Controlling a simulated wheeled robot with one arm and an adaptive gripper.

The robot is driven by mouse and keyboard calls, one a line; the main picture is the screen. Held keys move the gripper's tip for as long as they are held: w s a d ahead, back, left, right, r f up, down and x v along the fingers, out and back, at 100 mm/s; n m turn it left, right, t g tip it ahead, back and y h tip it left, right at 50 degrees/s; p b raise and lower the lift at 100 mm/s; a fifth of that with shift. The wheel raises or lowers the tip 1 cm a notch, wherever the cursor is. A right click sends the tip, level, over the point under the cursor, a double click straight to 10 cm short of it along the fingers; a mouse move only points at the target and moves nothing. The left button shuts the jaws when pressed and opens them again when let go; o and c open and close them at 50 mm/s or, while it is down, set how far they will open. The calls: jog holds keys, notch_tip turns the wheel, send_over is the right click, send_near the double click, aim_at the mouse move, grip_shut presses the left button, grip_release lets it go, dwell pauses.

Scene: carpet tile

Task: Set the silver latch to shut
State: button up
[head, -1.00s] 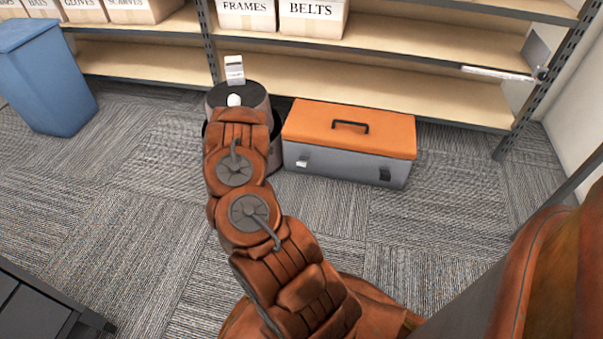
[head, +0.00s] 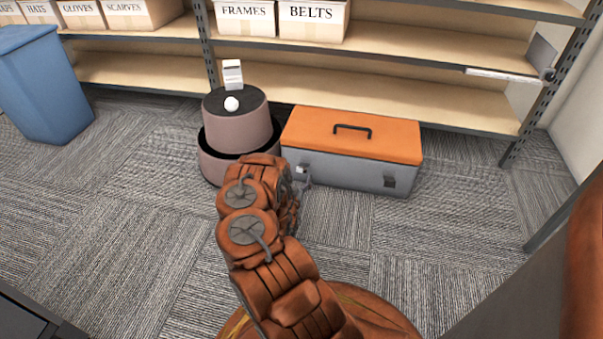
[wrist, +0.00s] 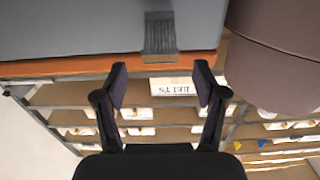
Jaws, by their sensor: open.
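The toolbox has an orange lid (head: 355,130) with a dark handle and a grey body (head: 345,172). The silver latch (head: 301,169) is on the left of its front. The wrist view is upside down, and there the latch (wrist: 160,34) is a grey ribbed tab on the grey front by the orange lid edge. I cannot tell whether the latch is shut. My gripper (wrist: 161,82) is open and empty, its fingertips apart and pointing toward the latch, with no visible contact. In the head view my arm mostly hides the gripper, in front of the toolbox's left end.
A darker second latch (head: 389,182) is on the toolbox's right front. Shelving (head: 400,85) is behind, a blue bin (head: 42,85) far left. Carpet in front is clear.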

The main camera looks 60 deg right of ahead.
aim_at(301, 171)
jog(key=shift+b+x, duration=0.75)
jog(key=shift+x, duration=1.5)
grip_shut()
